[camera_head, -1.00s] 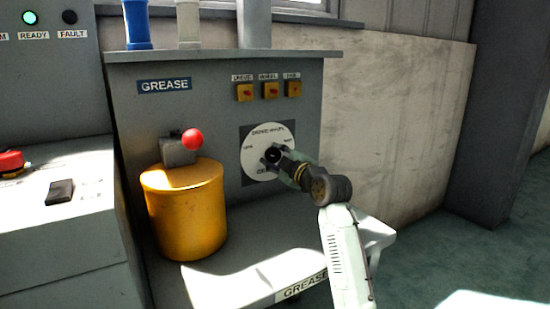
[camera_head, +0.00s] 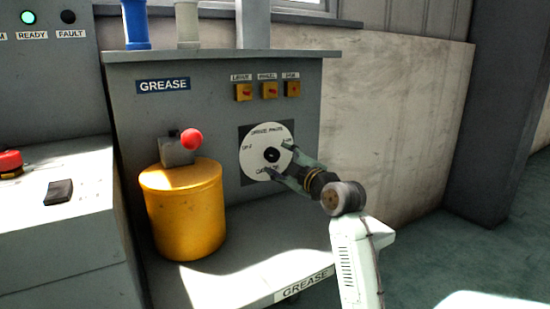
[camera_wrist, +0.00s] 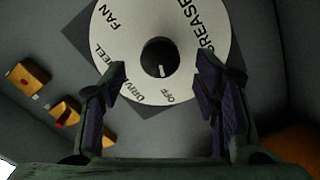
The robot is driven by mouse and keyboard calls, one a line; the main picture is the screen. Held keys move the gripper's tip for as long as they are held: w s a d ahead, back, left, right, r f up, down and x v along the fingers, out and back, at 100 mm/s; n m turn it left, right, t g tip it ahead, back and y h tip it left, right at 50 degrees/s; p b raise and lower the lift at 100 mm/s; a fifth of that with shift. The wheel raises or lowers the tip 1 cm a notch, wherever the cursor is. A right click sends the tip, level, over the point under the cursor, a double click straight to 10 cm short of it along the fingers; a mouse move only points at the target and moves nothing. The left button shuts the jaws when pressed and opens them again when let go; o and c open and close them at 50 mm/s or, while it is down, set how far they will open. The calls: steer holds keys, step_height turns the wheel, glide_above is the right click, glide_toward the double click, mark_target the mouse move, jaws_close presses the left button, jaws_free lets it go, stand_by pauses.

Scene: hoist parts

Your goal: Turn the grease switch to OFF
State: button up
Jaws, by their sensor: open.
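The grease switch is a black knob (camera_wrist: 160,57) at the centre of a white round dial (camera_head: 266,141) on the grey panel. It also shows small and dark in the head view (camera_head: 271,155). In the wrist view a white mark on the knob points down, towards the word OFF (camera_wrist: 167,97) on the dial. My gripper (camera_head: 280,162) is open in front of the dial, to the lower right of the knob in the head view. In the wrist view its fingers stand on either side below the knob, apart from it, with nothing between them.
Several small yellow switches (camera_head: 268,90) sit above the dial. A yellow drum (camera_head: 184,215) stands left of it on the shelf, with a red ball-topped lever (camera_head: 191,139) above. A control desk (camera_head: 75,230) is at the far left. The floor at right looks clear.

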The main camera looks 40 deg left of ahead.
steer(key=v, duration=0.8)
